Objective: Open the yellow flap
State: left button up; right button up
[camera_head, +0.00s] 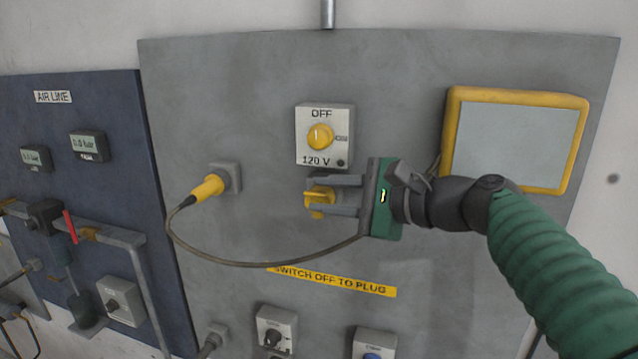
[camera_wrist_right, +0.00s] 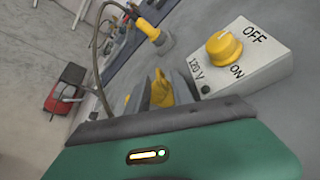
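The yellow flap (camera_head: 318,201) is on a grey socket just below the 120 V switch box, partly covered by my right gripper. My right gripper (camera_head: 322,196) comes in from the right, its two grey fingers apart, one above the other, with the flap between their tips. In the right wrist view the flap (camera_wrist_right: 161,88) shows beyond the green gripper body, beside a grey finger. I cannot tell whether the fingers touch it. The flap looks partly raised from the socket, but the fingers hide part of it. My left gripper is not in view.
The 120 V switch box (camera_head: 323,134) has a yellow knob. A yellow plug (camera_head: 207,188) sits in a socket to the left; its cable (camera_head: 265,264) loops below and passes behind my right gripper. A yellow-framed screen (camera_head: 515,142) is at right. Lower switches line the panel's bottom.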

jog(key=shift+w+a+f, duration=0.1)
jog(key=shift+w+a, duration=0.15)
jog(key=shift+a, duration=0.45)
jog(key=shift+w+a+f, duration=0.1)
jog(key=shift+w+a, duration=0.1)
jog(key=shift+a, duration=0.1)
grip_shut()
jog(key=shift+s+f+b, duration=0.15)
jog(key=shift+f+b, duration=0.1)
jog(key=shift+b, duration=0.35)
jog(key=shift+s+a+f+n+t+y+b, duration=0.15)
jog(key=shift+s+f+n+t+y+b, duration=0.35)
jog(key=shift+n+b, duration=2.05)
jog(key=shift+s+a+f+n+t+y+b, duration=0.1)
jog(key=shift+s+f+n+t+y+b, duration=0.3)
jog(key=shift+b, duration=4.4)
jog(key=shift+s+a+f+n+t+y+b, duration=0.45)
jog(key=shift+n+b, duration=1)
jog(key=shift+b, duration=2.2)
jog(key=shift+d+f, duration=0.2)
jog(key=shift+d, duration=0.1)
